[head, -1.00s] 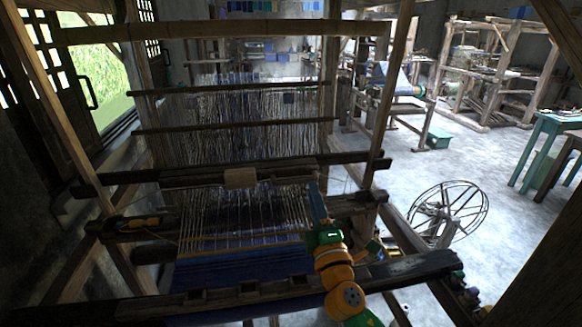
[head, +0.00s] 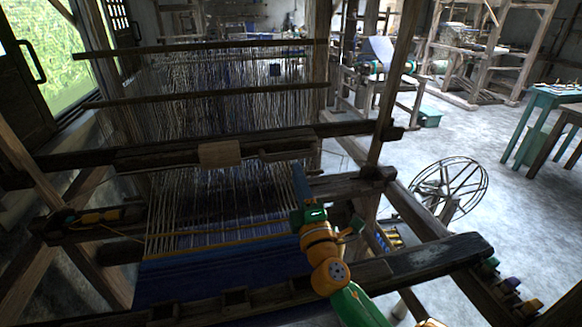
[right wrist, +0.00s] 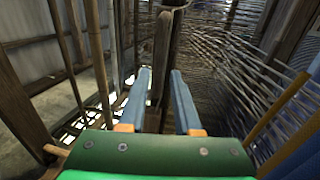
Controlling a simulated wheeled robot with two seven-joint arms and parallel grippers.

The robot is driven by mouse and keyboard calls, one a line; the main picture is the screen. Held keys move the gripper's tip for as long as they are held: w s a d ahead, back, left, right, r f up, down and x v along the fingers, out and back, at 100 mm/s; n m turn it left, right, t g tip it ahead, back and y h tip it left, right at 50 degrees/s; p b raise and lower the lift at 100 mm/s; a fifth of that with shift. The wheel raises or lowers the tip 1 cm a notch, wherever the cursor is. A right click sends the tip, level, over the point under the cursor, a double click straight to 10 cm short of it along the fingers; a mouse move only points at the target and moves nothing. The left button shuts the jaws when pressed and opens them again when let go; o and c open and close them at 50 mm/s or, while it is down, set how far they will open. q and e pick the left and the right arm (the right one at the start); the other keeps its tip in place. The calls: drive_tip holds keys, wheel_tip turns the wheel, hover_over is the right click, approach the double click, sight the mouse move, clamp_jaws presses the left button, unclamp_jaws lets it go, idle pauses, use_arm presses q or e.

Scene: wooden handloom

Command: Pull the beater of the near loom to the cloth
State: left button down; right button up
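The near loom's beater (head: 170,157) is a wooden crossbar with a paler block (head: 220,153) on its middle, standing behind the cloth edge. Bare warp threads lie between it and the blue cloth (head: 200,278). My right gripper (head: 297,172) has its blue fingers pointing up near the beater's right end; whether they touch it cannot be told from the head view. In the right wrist view my right gripper (right wrist: 159,82) has its fingers apart, with a wooden piece (right wrist: 162,50) seen in line with the gap.
A yellow rod (head: 220,236) crosses the cloth edge. The thick front beam (head: 420,262) runs under my right arm. A spoked wheel (head: 448,188) stands right of the loom. In the wrist view, threads (right wrist: 235,65) lie close to the right of the fingers.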

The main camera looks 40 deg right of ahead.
sight(292, 159)
drive_tip(key=p+x, duration=0.1)
drive_tip(key=x, duration=0.5)
drive_tip(key=shift+w+d+r+p, duration=0.1)
drive_tip(key=shift+w+r+p, duration=0.1)
drive_tip(key=shift+p, duration=0.2)
drive_tip(key=shift+w+d, duration=0.15)
drive_tip(key=shift+w, duration=0.05)
clamp_jaws()
idle(0.6)
